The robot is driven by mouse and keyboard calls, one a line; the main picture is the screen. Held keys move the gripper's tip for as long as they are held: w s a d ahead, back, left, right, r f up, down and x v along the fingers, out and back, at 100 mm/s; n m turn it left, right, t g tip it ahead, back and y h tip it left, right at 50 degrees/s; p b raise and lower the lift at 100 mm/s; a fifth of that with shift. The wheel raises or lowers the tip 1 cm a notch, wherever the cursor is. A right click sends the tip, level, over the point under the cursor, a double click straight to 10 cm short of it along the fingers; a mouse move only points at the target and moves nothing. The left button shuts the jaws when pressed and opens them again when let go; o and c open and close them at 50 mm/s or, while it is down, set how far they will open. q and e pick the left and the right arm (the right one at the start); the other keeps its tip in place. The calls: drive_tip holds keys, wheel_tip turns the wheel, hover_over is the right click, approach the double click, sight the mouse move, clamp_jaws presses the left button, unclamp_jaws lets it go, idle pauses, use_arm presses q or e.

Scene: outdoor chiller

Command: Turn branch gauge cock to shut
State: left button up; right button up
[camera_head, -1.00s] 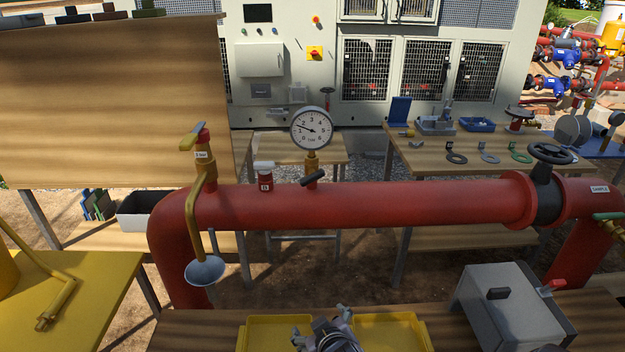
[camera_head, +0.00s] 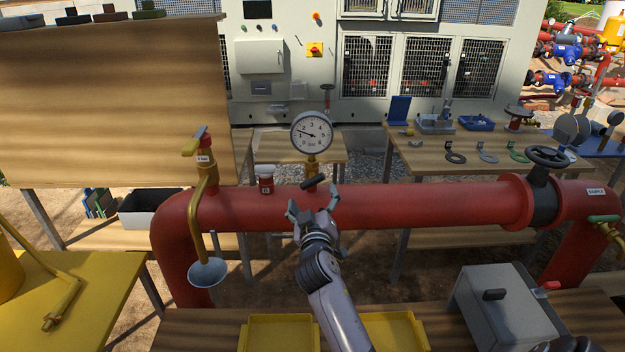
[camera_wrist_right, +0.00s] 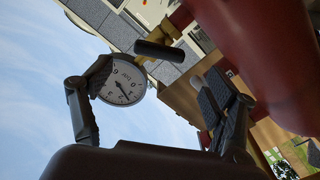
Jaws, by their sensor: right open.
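The gauge cock's black lever (camera_head: 314,183) sits on the brass stem below the round white pressure gauge (camera_head: 312,133), on top of the red pipe (camera_head: 420,203). The lever lies slanted, its right end higher. My right gripper (camera_head: 312,205) is open in front of the pipe, just below the lever and apart from it. In the right wrist view the black lever (camera_wrist_right: 159,50) shows beyond and between the spread fingers (camera_wrist_right: 155,115), with the gauge dial (camera_wrist_right: 122,82) partly behind the left finger. My left gripper is not in view.
A brass valve with a funnel (camera_head: 207,271) is further left. A black handwheel (camera_head: 549,157) is at right. Yellow trays (camera_head: 275,335) and a grey box (camera_head: 505,310) are on the near bench.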

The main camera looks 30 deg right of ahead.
sight(312, 184)
drive_tip(key=p+x, duration=0.1)
drive_tip(key=x, duration=0.6)
drive_tip(key=shift+c, duration=0.4)
drive_tip(key=c, duration=1.1)
